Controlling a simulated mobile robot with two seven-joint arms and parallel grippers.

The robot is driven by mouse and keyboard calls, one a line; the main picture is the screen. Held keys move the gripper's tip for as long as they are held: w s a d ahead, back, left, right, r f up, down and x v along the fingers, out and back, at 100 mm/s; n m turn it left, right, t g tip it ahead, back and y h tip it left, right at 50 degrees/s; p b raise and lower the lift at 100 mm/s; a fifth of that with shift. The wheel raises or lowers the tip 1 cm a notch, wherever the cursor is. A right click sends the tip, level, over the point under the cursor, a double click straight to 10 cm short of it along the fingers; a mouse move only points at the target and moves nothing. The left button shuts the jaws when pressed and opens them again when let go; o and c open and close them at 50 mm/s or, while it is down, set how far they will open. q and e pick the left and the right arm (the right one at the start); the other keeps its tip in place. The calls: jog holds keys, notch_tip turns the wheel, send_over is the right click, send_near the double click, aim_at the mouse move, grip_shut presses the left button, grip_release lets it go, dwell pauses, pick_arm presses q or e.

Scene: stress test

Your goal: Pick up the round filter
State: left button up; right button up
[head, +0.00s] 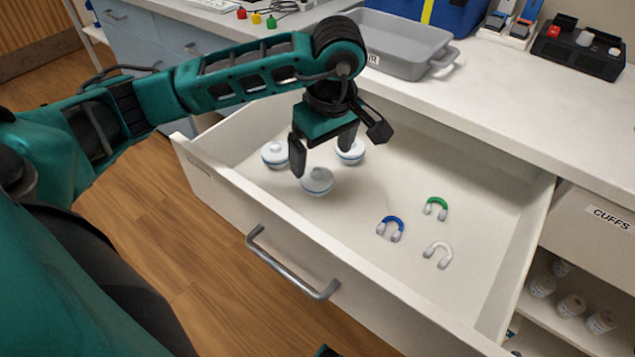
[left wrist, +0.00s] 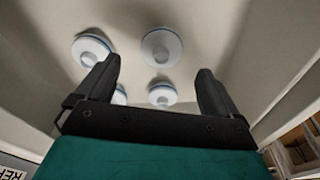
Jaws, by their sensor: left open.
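Round filters, white discs with a blue rim and a small raised centre, lie in the open drawer. In the head view one (head: 275,154) is at the left, one (head: 317,181) nearer the front, and one (head: 351,152) behind the right finger. The left wrist view shows several, at upper left (left wrist: 88,50), top middle (left wrist: 161,46) and between the fingers (left wrist: 162,96); another (left wrist: 119,97) is partly hidden by a finger. My left gripper (head: 322,160) is open and empty, pointing down above the filters. My right gripper is out of view.
The white drawer (head: 480,180) also holds blue (head: 390,228), green (head: 436,207) and white (head: 438,253) U-shaped clips at the right. Its front has a metal handle (head: 285,265). A grey tray (head: 400,45) stands on the counter behind. The drawer's right back floor is clear.

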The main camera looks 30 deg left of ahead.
aim_at(317, 171)
pick_arm(q)
jog(key=shift+w+a+f+b, duration=0.1)
jog(key=shift+a+f+b, duration=0.15)
jog(key=shift+f, duration=0.8)
jog(key=shift+s+a+f+b, duration=0.1)
jog(key=shift+a+f+b, duration=0.1)
jog(key=shift+f, duration=0.8)
jog(key=shift+w+a+f+b, duration=0.15)
jog(key=shift+f+b, duration=0.1)
jog(key=shift+f, duration=0.8)
jog(key=shift+c, duration=0.3)
jog(key=c, duration=1.1)
